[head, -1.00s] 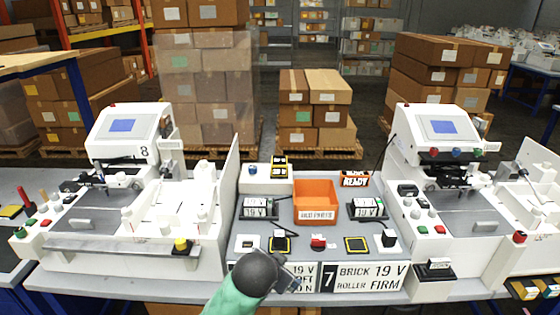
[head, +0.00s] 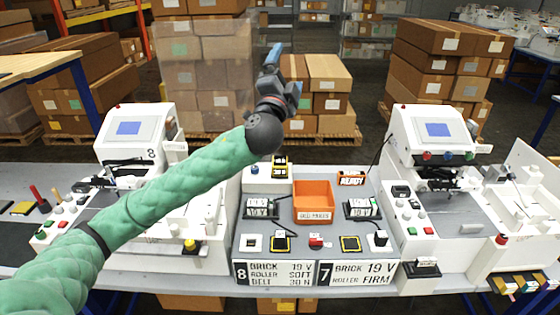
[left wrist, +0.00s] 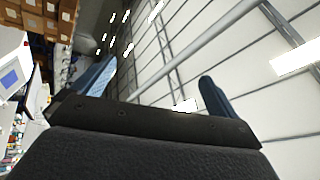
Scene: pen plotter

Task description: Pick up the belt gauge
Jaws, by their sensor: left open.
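My left gripper (head: 281,68) is raised high above the bench, pointing up, in front of the stacked boxes. In the left wrist view its two blue fingers (left wrist: 160,72) stand wide apart with nothing between them. No label clearly marks the belt gauge. Small devices on the grey middle panel include a yellow-and-black one (head: 280,164) on a white box, a left display block (head: 257,206) and a right display block (head: 361,207) reading 19 V, and a small red item (head: 316,241). All are well below my gripper. My right gripper is not in view.
An orange bin (head: 313,198) sits mid-panel. White plotter machines stand at left (head: 130,140) and right (head: 437,135). Station placards 8 (head: 275,273) and 7 (head: 359,273) front the panel. My left arm covers part of the left machine. Stacked cartons (head: 325,80) stand behind.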

